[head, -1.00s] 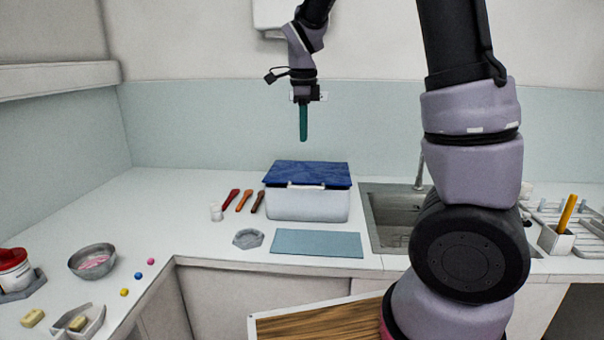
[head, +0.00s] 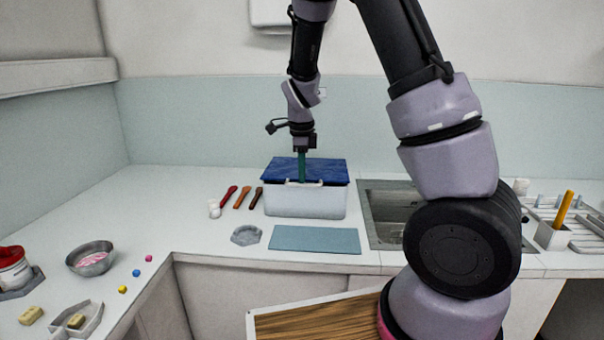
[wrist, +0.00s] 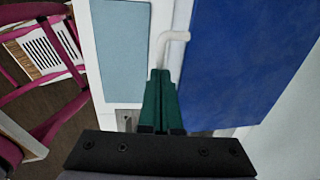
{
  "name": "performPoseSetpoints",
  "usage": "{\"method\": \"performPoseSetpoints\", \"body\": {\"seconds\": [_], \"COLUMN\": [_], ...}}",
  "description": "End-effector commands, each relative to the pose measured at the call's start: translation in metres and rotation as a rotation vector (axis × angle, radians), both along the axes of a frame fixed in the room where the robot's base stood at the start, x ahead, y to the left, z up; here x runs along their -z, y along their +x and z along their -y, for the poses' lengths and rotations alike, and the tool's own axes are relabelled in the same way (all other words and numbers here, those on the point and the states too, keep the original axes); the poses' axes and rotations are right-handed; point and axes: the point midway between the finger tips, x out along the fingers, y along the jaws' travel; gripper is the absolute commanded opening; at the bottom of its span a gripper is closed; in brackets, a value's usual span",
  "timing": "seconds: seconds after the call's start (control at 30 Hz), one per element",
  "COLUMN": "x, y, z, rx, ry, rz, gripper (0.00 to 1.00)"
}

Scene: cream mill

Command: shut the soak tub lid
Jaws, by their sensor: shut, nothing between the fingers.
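The soak tub (head: 304,203) is a white box on the counter against the back wall. Its blue lid (head: 279,169) lies over the top, nearly level, with a white handle at the front edge. I cannot tell whether a small gap is left under the lid's front. My gripper (head: 302,182) is shut and empty, with its green fingers pointing down at the lid's front edge by the handle. In the wrist view, the fingertips (wrist: 159,74) are beside the white handle (wrist: 171,40) and the blue lid (wrist: 226,60). Contact is unclear.
A blue-grey mat (head: 315,240) and a grey hexagonal dish (head: 246,235) lie in front of the tub. Several coloured utensils (head: 242,198) and a small white cup (head: 214,209) are to its left. A sink (head: 392,219) is to its right.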

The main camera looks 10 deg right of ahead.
Motion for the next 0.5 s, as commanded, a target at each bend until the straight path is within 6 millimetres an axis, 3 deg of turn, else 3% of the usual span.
{"method": "performPoseSetpoints", "body": {"seconds": [0.27, 0.5], "x": [0.002, 0.028], "y": [0.000, -0.005], "z": [0.000, -0.001], "rx": [-0.001, -0.001], "ry": [-0.001, -0.001], "rz": [-0.001, -0.003], "gripper": [0.00, 0.00]}}
